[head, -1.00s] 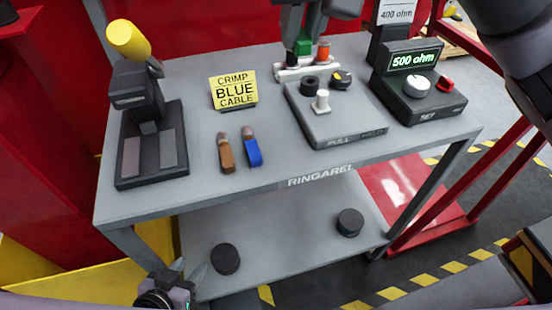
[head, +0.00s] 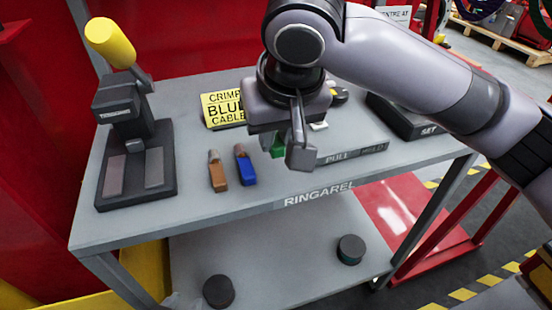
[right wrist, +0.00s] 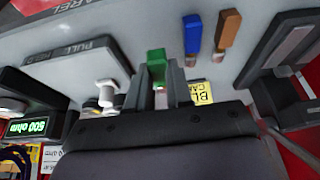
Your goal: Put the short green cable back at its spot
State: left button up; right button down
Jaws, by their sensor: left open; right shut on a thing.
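The short green cable (head: 278,146) is gripped between the fingers of my right gripper (head: 286,150), above the table just right of the blue cable (head: 245,168). In the right wrist view the green cable (right wrist: 156,62) sits upright between the two shut fingers (right wrist: 158,78). The brown cable (head: 218,175) lies left of the blue one on the table. The blue cable (right wrist: 194,36) and brown cable (right wrist: 229,29) also show in the right wrist view. Only faint tips of my left gripper (head: 180,300) show at the bottom edge, away from the cables.
The yellow sign (head: 223,109) stands behind the cables, partly hidden by my right gripper. A black crimping press (head: 135,150) with a yellow handle stands at the left. The pull-test plate (head: 350,155) and the ohm meter (head: 405,118) are at the right. The front strip of table is clear.

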aim_at(277, 155)
notch_tip(277, 155, down, 5)
jog(key=shift+r+b, duration=0.2)
jog(key=shift+b, duration=0.2)
jog(key=shift+r, duration=0.1)
jog(key=c, duration=1)
grip_release()
jog(key=p+v, duration=0.2)
jog(key=v, duration=1)
